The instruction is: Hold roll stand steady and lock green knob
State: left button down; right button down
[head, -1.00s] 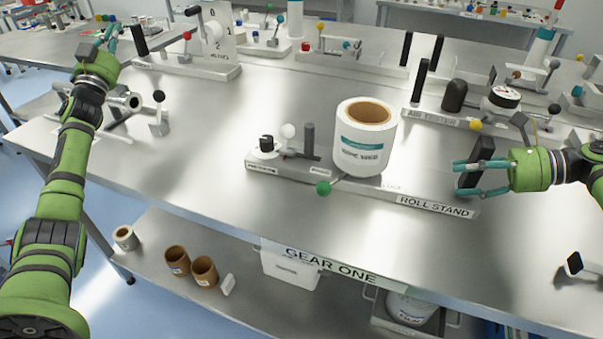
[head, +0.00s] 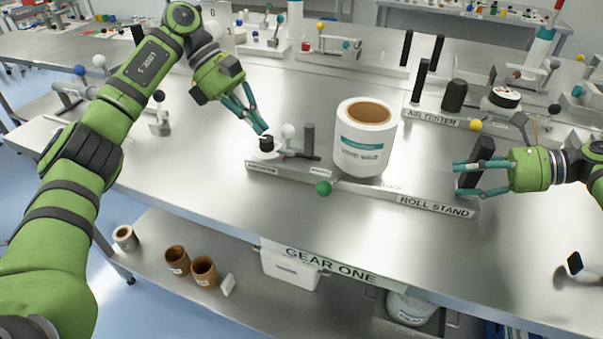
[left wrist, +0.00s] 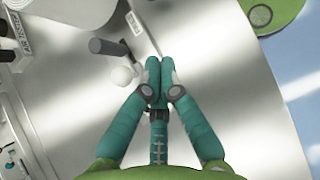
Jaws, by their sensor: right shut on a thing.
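The roll stand (head: 372,197) lies along the table's front, with a white roll (head: 362,150) upright on it. The green knob (head: 323,188) sticks out at its front edge, left of the roll, on a thin lever. My right gripper (head: 478,176) is shut on the dark upright handle (head: 482,151) at the stand's right end. My left gripper (head: 262,131) is in the air near the stand's left end, close to a black knob (head: 266,143), apart from the green knob. Its fingers (left wrist: 160,68) are together and empty in the left wrist view.
A white ball knob (head: 288,131) and a grey post (head: 309,138) stand on the stand left of the roll. The air tester (head: 432,117) sits behind on the right. Bare table lies in front of the stand. Brown cores (head: 204,270) are on the lower shelf.

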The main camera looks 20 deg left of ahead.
aim_at(334, 181)
pick_arm(q)
jog(key=shift+s+a+f, duration=0.15)
jog(key=shift+s+f, duration=0.05)
jog(key=x, duration=1)
jog(key=shift+s+a+f, duration=0.1)
jog(key=shift+s+f, duration=0.05)
jog(key=d, duration=0.3)
jog(key=shift+s+d+f, duration=0.1)
jog(key=shift+s+f, duration=0.1)
jog(key=shift+f, duration=0.05)
jog(key=shift+d+f, duration=0.1)
jog(key=shift+d, duration=0.25)
jog(key=shift+s+d, duration=0.1)
jog(key=shift+s+d, duration=0.2)
